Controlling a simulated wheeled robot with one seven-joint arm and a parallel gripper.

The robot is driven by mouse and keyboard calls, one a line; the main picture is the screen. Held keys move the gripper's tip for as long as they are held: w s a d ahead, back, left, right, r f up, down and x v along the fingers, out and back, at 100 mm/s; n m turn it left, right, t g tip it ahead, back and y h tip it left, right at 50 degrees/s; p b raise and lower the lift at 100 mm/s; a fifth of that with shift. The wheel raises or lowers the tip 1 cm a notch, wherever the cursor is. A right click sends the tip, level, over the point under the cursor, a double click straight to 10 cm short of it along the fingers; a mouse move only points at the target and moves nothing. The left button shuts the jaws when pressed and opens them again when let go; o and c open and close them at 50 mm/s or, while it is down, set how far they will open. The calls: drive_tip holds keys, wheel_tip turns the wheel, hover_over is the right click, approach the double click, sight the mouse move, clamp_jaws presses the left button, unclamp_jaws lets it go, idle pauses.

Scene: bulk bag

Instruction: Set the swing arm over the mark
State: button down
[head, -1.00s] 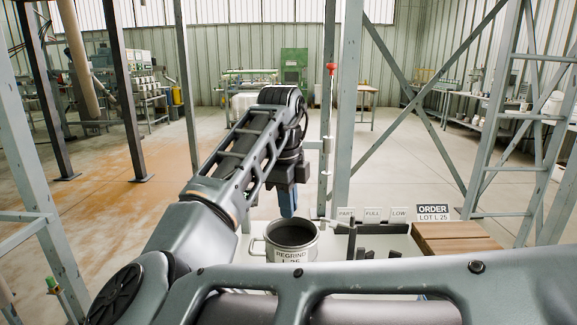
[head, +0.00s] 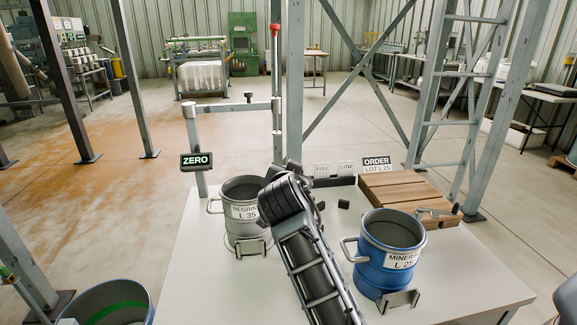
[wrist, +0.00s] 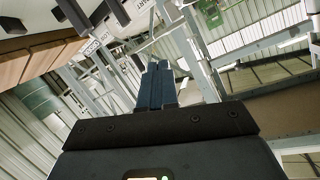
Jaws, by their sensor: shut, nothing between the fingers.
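A grey swing arm (head: 235,107) reaches right from the top of an upright post (head: 196,140) at the back left of the white table. It carries a small dark knob near its free end, which lies close to a vertical rod with a red top (head: 275,28). I cannot make out the mark in these views. My gripper (wrist: 157,84) shows in the wrist view with its blue fingers together and nothing between them. In the head view my arm's links hide it, so its distance from the swing arm cannot be told.
A grey REGRIND bucket (head: 242,228) and a blue MINERAL bucket (head: 378,278) stand on the white table (head: 200,290). A ZERO display (head: 196,161) hangs at the post. Wooden slats (head: 400,190) lie at the right. Steel frame columns stand behind the table.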

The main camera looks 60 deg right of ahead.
drive_tip(key=s+a+f+n+t+y, duration=0.45)
drive_tip(key=s+a+n, duration=0.25)
drive_tip(key=a, duration=0.3)
drive_tip(key=s+a+f+n+t+y, duration=0.35)
drive_tip(key=s+a+f+n, duration=0.25)
drive_tip(key=a+n, duration=0.3)
drive_tip(key=s+a+r+y, duration=0.2)
drive_tip(key=s+a, duration=0.6)
drive_tip(key=s, duration=0.1)
drive_tip(key=s+a+r+n+y, duration=0.1)
drive_tip(key=s+a+r+y, duration=0.1)
drive_tip(key=s+a, duration=0.7)
drive_tip(key=shift+s+r+y, duration=0.3)
drive_tip(key=shift+r+y, duration=0.05)
drive_tip(key=shift+y, duration=0.25)
